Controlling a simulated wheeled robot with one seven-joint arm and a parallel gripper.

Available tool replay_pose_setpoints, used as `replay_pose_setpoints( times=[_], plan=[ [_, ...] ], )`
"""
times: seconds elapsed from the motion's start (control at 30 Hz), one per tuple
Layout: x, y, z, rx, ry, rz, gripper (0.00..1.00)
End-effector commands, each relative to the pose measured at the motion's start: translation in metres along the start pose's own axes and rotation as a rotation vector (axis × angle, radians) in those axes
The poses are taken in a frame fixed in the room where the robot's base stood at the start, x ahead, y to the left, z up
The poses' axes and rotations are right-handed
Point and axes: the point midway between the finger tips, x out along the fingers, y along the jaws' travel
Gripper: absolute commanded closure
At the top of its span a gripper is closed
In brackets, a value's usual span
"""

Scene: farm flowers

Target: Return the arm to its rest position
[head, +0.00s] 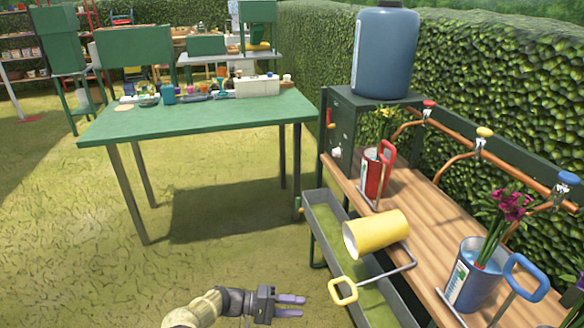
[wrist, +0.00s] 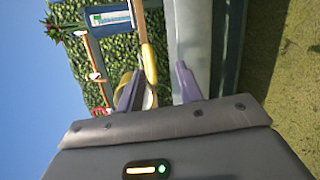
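My gripper (head: 300,306) is low at the bottom middle of the head view, over the grass and left of the trough. Its two purple fingers stand apart with nothing between them. In the wrist view my gripper (wrist: 158,82) also shows its fingers apart, with the bench scene beyond them turned sideways. A yellow watering pot (head: 376,234) lies tipped on its side at the bench's front edge. Its yellow handle (head: 343,291) sticks out over the trough, to the right of my fingers and apart from them.
The wooden bench (head: 430,222) holds a red pot (head: 373,175) and a blue pot (head: 472,275) with flowers. A grey trough (head: 330,222) runs along its front. A blue tank (head: 385,55) stands behind. A green table (head: 200,118) is further back. Grass (head: 225,255) to the left is clear.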

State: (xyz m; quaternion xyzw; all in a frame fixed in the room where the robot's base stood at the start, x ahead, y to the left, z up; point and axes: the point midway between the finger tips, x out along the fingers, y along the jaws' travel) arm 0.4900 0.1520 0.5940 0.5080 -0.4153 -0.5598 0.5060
Motion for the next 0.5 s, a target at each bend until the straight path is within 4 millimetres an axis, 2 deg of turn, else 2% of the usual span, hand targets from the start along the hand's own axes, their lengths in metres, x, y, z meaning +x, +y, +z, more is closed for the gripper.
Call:
replay_pose_setpoints(
  times=[0.03, 0.2, 0.5],
  plan=[
    [0.013, 0.007, 0.001, -0.016, -0.041, -0.068, 0.64],
    [0.049, 0.02, 0.01, -0.071, -0.131, -0.284, 0.64],
    [0.088, 0.043, 0.036, -0.109, -0.206, -0.662, 0.64]
  ],
)
